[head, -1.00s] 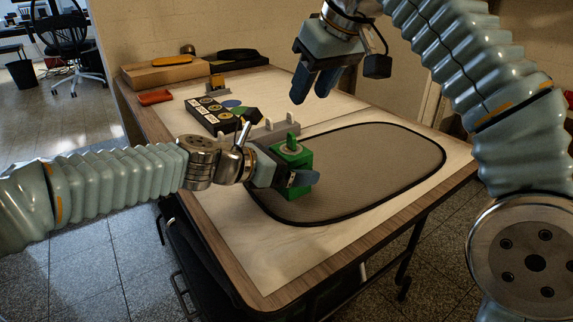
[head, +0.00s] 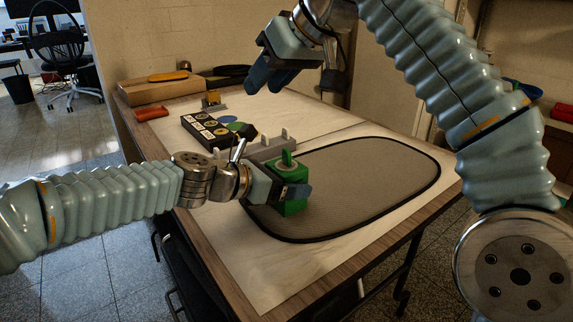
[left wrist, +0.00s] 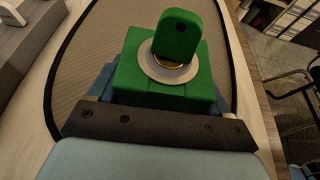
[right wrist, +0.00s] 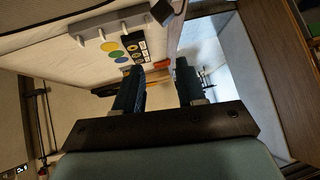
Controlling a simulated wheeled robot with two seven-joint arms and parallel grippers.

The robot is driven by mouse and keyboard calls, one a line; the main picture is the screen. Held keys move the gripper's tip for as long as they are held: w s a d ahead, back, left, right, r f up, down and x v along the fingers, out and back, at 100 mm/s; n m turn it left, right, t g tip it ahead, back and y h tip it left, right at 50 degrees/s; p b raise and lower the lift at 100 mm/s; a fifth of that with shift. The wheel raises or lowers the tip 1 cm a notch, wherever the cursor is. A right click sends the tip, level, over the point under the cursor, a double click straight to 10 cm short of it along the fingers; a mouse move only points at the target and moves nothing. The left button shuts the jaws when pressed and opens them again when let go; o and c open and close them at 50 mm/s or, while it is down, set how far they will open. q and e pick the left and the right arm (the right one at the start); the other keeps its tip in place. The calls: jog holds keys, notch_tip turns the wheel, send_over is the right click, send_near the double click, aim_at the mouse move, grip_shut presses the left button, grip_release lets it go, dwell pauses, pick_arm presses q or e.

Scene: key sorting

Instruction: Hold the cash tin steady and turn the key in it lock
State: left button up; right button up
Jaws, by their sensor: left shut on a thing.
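The green cash tin (head: 284,180) stands at the near left end of the grey mat (head: 380,180). My left gripper (head: 292,190) is shut on the tin's sides. A green key (head: 286,157) stands upright in the round lock on top of the tin. In the left wrist view the key (left wrist: 178,38) rises from a pale disc with a brass centre (left wrist: 168,68), and the tin (left wrist: 125,75) sits between the fingers. My right gripper (head: 268,80) is above the table's back part, away from the tin. In the right wrist view its fingers (right wrist: 158,85) are apart with nothing between them.
A grey rack with pegs (head: 268,146) stands just behind the tin. Beyond it are a black tray with round labels (head: 208,130), coloured discs (head: 228,119), a red block (head: 152,113) and a wooden box (head: 155,90). The mat's right side is clear.

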jog(key=a+r+m+t+y, duration=0.1)
jog(key=a+r+t+y, duration=0.2)
jog(key=r, duration=0.4)
jog(key=w+a+r+m+y, duration=0.1)
jog(key=a+r+m+y, duration=0.15)
jog(key=r+y, duration=0.35)
jog(key=a+r+t+y, duration=0.2)
jog(key=a+r+y, duration=0.1)
jog(key=r, duration=0.5)
jog(key=w+d+r+m+t+h, duration=0.25)
jog(key=d+r+m+t, duration=0.25)
jog(key=m+t, duration=0.4)
jog(key=w+d+f+m+t+h, duration=0.1)
jog(key=w+d+m+t+h, duration=0.5)
jog(key=m+h, duration=0.75)
jog(key=w+d+f+m+g+h, duration=0.45)
jog(key=f+m, duration=0.25)
jog(key=m, duration=0.3)
jog(key=m+g+y, duration=0.3)
jog(key=g, duration=1.5)
send_near(288, 151)
jog(key=w+f, duration=0.1)
jog(key=w+a+f, duration=0.1)
jog(key=f, duration=0.1)
jog(key=w+f, duration=0.1)
jog(key=shift+a+f, duration=0.15)
jog(key=shift+f, duration=0.9)
jog(key=shift+s+f, duration=0.1)
jog(key=shift+f, duration=1.7)
